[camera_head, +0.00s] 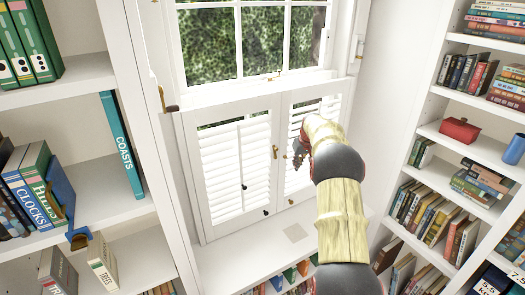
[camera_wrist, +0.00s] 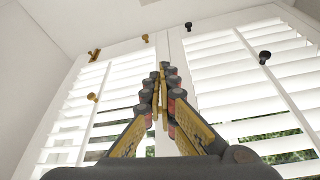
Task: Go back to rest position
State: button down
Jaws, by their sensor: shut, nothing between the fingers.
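My gripper (camera_head: 301,150) is in front of the right louvred shutter (camera_head: 318,115), near where the two shutter panels meet. In the wrist view my gripper (camera_wrist: 163,72) points up at the shutters, its two fingers together and nothing between them. My arm reaches in from the bottom of the head view and hides part of the right shutter. The left shutter (camera_head: 236,170) shows its slats and a dark knob. In the wrist view I cannot tell whether the fingertips touch the shutter frame.
White bookshelves stand on both sides, with a teal COASTS book (camera_head: 121,146) on the left and a red box (camera_head: 460,130) and blue cylinder (camera_head: 514,149) on the right. A window (camera_head: 250,40) is above the shutters. The sill (camera_head: 240,252) below is mostly bare.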

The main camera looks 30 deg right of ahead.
jog(key=s+a+f+m+g, duration=0.2)
jog(key=s+a+f, duration=0.2)
jog(key=s+f, duration=0.15)
jog(key=s+a+r+n+t+b, duration=0.1)
jog(key=s+a+r+n+b, duration=0.1)
jog(key=s+a, duration=1)
jog(key=s+a+r+n+t+b, duration=0.1)
jog(key=s+a+r+b, duration=0.3)
jog(key=s+a, duration=0.8)
jog(key=s+a+r+n+t+y+b, duration=0.1)
jog(key=s+a+b, duration=0.5)
jog(key=s+a, duration=0.6)
jog(key=a+r+n, duration=0.1)
jog(key=a+r, duration=0.1)
jog(key=a, duration=0.7)
jog(key=shift+n, duration=0.3)
jog(key=shift+a, duration=0.1)
